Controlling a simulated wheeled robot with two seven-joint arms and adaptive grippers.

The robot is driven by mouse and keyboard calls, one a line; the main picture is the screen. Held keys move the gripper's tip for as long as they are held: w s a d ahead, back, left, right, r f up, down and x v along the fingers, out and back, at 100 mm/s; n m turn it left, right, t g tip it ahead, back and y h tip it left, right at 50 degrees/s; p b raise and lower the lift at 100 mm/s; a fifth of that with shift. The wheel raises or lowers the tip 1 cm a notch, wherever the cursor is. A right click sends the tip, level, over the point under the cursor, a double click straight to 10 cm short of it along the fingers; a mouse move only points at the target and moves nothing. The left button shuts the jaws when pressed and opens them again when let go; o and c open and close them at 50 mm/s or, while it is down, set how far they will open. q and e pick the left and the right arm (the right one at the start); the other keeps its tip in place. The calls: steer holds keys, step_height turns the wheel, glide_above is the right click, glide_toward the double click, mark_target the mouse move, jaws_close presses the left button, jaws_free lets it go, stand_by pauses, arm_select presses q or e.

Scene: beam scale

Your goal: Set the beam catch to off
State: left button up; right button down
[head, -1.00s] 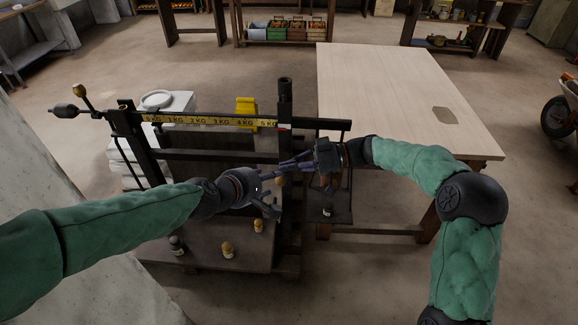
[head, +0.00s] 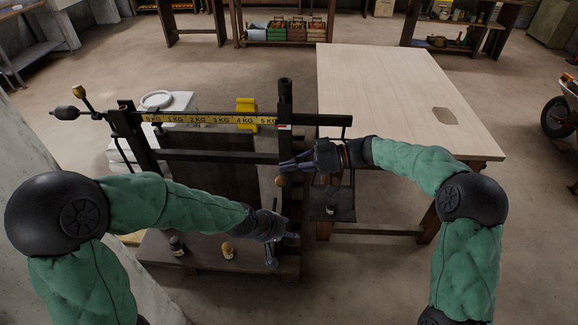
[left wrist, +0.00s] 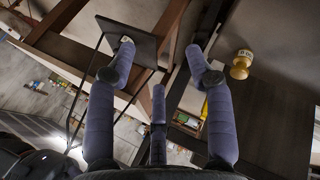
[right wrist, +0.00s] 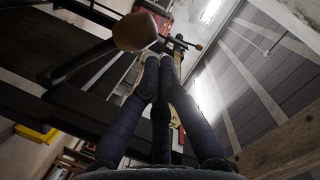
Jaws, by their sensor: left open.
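The beam scale has a yellow-marked beam (head: 210,120) that looks close to level across its dark posts. A round wooden knob (head: 280,181), perhaps the catch handle, sits by the right post. It looms large in the right wrist view (right wrist: 135,32). My right gripper (head: 285,164) points left just above the knob. Its fingers are together with nothing visible between them; contact with the knob cannot be told. My left gripper (head: 282,250) is open and empty, low in front of the scale's base. Its spread fingers show in the left wrist view (left wrist: 160,62).
Weights (head: 228,250) (head: 177,245) stand on the scale's low platform (head: 205,262). A hanging pan (head: 322,212) holds a small dark weight beneath my right forearm. A pale wooden table (head: 390,90) stands behind right. A concrete block lies at the left.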

mark_target(284, 184)
arm_select(q)
steer(key=s+d+f+m+g, duration=0.1)
steer(key=s+f+m+g, duration=0.45)
steer(key=f, duration=0.95)
arm_select(e)
steer(key=shift+s+f+n+t, duration=0.4)
steer(key=shift+s+f+n, duration=0.45)
steer(key=shift+s, duration=0.35)
arm_select(q)
steer(key=s+a+f+n, duration=0.1)
steer(key=s+a+f, duration=0.5)
steer(key=s+f, duration=0.5)
steer(key=shift+s+a+t+y, duration=0.2)
steer(key=shift+s+t+y, duration=0.25)
steer(key=shift+s, duration=0.6)
arm_select(e)
steer(key=shift+s+f, duration=0.55)
steer(key=shift+f, duration=0.15)
steer(key=v, duration=1.2)
